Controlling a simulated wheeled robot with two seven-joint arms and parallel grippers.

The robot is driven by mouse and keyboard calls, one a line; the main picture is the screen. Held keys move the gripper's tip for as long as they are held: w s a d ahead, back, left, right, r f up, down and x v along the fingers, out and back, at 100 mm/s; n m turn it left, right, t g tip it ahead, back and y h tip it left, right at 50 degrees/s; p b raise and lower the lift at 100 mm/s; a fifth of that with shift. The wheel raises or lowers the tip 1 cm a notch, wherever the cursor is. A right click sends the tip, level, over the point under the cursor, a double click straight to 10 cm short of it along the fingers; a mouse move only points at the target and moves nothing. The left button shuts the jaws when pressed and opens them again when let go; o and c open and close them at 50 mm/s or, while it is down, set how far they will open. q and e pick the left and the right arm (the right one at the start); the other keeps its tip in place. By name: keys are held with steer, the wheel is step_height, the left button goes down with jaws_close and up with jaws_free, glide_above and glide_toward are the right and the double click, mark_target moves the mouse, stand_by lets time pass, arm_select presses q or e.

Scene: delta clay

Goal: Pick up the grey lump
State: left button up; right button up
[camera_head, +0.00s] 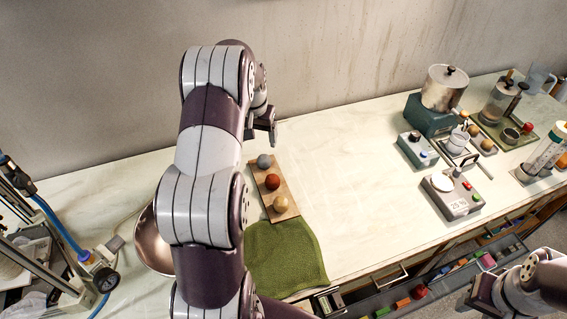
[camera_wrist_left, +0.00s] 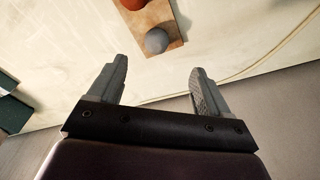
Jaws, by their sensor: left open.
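The grey lump (camera_head: 264,161) is a round ball at the far end of a wooden board (camera_head: 288,190) on the bench. In the left wrist view the grey lump (camera_wrist_left: 157,40) lies on the board, beyond the fingertips and roughly between their lines. My left gripper (camera_head: 272,127) is above the bench behind the far end of the board, partly hidden by its arm. In the left wrist view my left gripper (camera_wrist_left: 160,75) is open and empty, apart from the lump. My right arm shows at the lower right; its fingers cannot be made out clearly.
A red-brown ball (camera_head: 272,182) and a tan ball (camera_head: 281,204) share the board. A green cloth (camera_head: 285,256) lies at its near end. A metal bowl (camera_head: 152,243) stands left, partly behind my arm. Instruments, including a scale (camera_head: 457,197), stand right. Bench between is clear.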

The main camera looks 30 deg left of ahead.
arm_select(q)
steer(key=p, duration=0.1)
glide_above(264, 157)
steer(key=f, duration=0.5)
steer(key=shift+s+f, duration=0.25)
steer(key=shift+s, duration=0.1)
step_height(264, 157, down, 3)
steer(key=p, duration=0.2)
steer(key=shift+f+p, duration=0.1)
steer(key=shift+p, duration=0.25)
steer(key=shift+w+f, duration=0.15)
steer(key=shift+f, duration=0.45)
steer(key=shift+w+f, duration=0.15)
steer(key=shift+f, duration=0.65)
steer(key=shift+r, duration=0.1)
steer(key=c, duration=1.2)
steer(key=shift+o, duration=0.2)
arm_select(e)
steer(key=r, duration=0.4)
steer(key=shift+w, duration=0.35)
